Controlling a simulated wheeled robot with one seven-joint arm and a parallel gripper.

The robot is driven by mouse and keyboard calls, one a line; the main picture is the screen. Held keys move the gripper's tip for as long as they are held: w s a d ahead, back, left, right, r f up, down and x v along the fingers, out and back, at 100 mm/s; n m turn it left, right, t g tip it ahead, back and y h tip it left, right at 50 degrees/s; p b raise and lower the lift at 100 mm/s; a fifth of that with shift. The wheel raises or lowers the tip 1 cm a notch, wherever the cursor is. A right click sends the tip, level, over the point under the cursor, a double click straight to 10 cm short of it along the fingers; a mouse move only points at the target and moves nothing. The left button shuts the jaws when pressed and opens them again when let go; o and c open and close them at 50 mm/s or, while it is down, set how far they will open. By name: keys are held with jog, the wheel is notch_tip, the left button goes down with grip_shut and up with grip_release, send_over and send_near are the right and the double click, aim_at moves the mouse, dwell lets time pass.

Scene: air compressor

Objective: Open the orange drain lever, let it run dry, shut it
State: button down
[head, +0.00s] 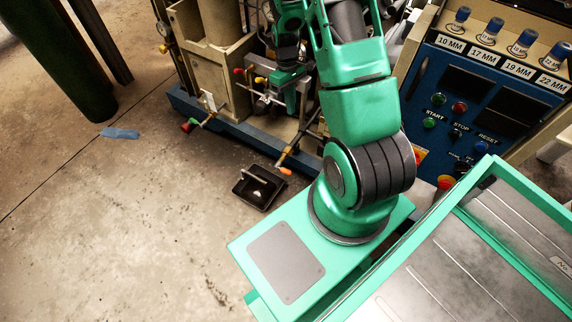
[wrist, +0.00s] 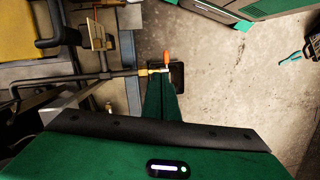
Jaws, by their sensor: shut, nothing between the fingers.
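The orange drain lever (head: 286,171) sits on a brass valve (head: 281,158) at the end of a pipe, low at the machine's front. In the wrist view the lever (wrist: 167,58) lies roughly crosswise to its pipe. A black drain pan (head: 246,196) lies on the floor by the valve; a pale patch shows in it, and I cannot tell whether it is liquid. My gripper (head: 290,78) is up by the machine, apart from the lever. In the wrist view my gripper (wrist: 160,84) is shut and empty, its fingers partly covering the pan (wrist: 179,76).
A second valve (head: 208,120) with red and green ends stands left along the blue base rail (head: 240,133). The control panel (head: 460,105) is at right. A blue cloth (head: 120,133) lies on otherwise open floor; pliers (wrist: 291,58) show in the wrist view.

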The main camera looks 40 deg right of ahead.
jog(key=n+y, duration=0.1)
jog(key=n, duration=0.1)
send_near(287, 170)
jog(key=x, duration=0.6)
jog(key=shift+w+f, duration=0.1)
jog(key=shift+f, duration=0.2)
jog(key=shift+s+d+f, duration=0.25)
jog(key=shift+s+f, duration=0.2)
jog(key=shift+a+f, duration=0.2)
jog(key=s+d+v, duration=0.1)
jog(key=s+v, duration=0.1)
jog(key=v, duration=1.2)
jog(key=shift+d+r, duration=0.2)
